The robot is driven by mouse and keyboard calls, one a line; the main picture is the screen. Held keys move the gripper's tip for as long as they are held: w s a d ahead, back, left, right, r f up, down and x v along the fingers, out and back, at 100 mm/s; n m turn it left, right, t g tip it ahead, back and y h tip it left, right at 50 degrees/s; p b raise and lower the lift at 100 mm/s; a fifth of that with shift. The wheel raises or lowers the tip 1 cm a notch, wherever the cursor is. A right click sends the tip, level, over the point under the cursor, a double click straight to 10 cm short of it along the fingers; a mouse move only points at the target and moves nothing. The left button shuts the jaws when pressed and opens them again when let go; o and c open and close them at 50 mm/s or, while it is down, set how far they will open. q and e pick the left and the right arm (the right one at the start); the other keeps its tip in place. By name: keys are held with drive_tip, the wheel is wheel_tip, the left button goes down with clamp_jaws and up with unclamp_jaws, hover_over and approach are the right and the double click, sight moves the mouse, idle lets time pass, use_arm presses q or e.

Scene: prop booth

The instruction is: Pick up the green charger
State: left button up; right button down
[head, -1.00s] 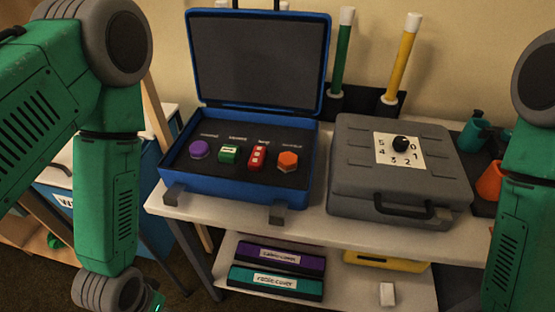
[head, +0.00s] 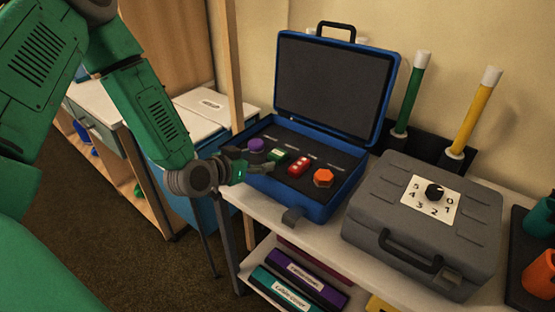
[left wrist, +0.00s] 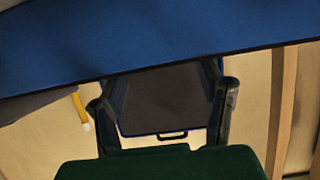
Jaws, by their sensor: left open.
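A small green block (head: 278,157) with a pale marking, which fits the green charger by colour, sits in the open blue case (head: 308,210) between a purple piece and a red one. My left gripper (head: 240,167) is at the case's left front edge, close to the green block; I cannot tell if it touches the case. In the left wrist view its fingers (left wrist: 162,98) are spread, with the case's dark lid (left wrist: 165,95) showing between them. The green block does not show there. My right gripper is out of view.
The purple (head: 256,145), red (head: 299,166) and orange (head: 323,178) pieces share the case. A grey case (head: 375,210) with a dial stands to its right. Green (head: 411,95) and yellow (head: 474,110) sticks stand behind.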

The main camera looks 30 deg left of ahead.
sight(277, 152)
use_arm(q)
drive_tip(key=w, duration=0.1)
drive_tip(key=w+d+f, duration=0.1)
drive_tip(key=w, duration=0.1)
drive_tip(key=shift+w+d+f, duration=0.1)
drive_tip(key=shift+w+d, duration=0.05)
drive_tip(key=shift+w, duration=0.05)
drive_tip(key=w, duration=0.1)
drive_tip(key=w+a+f, duration=0.1)
drive_tip(key=w, duration=0.2)
drive_tip(key=shift+w+a+f, duration=0.2)
drive_tip(key=shift+w+f, duration=0.05)
drive_tip(key=shift+w, duration=0.05)
drive_tip(key=shift+w+d, duration=0.25)
drive_tip(key=shift+w, duration=0.05)
drive_tip(key=shift+w+d+r, duration=0.1)
drive_tip(key=shift+d, duration=0.45)
drive_tip(key=shift+c, duration=0.4)
drive_tip(key=c, duration=1.2)
drive_tip(key=shift+a, duration=0.5)
